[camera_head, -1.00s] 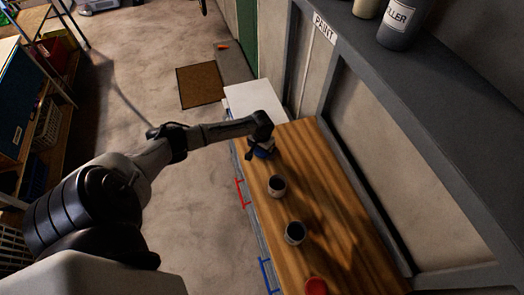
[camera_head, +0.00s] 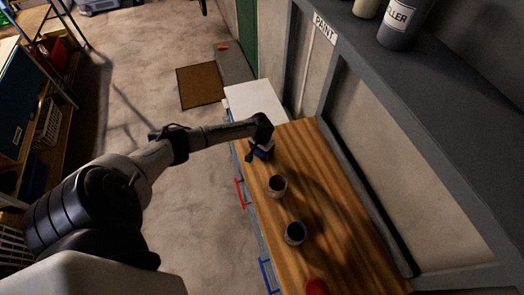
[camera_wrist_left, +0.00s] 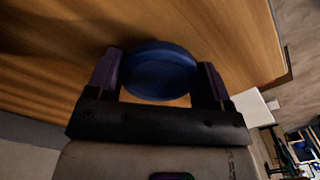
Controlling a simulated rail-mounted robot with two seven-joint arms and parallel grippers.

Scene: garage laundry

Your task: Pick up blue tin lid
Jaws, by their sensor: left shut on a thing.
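The blue tin lid (camera_wrist_left: 160,72) is a round, dark blue disc seen between my two fingers in the left wrist view. My left gripper (camera_wrist_left: 159,62) is shut on it, with a finger at either side of its rim. In the head view the left gripper (camera_head: 258,151) is over the far end of the wooden worktop (camera_head: 330,215), and the lid (camera_head: 265,153) shows as a small blue patch partly hidden by it. I cannot tell how far the lid is above the wood. My right gripper is not in view.
Two open tins stand on the worktop, a nearer one (camera_head: 295,233) and a farther one (camera_head: 277,186). A red round thing (camera_head: 316,287) lies at the near edge. A white surface (camera_head: 253,101) adjoins the far end. A grey shelf (camera_head: 420,110) overhangs the right.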

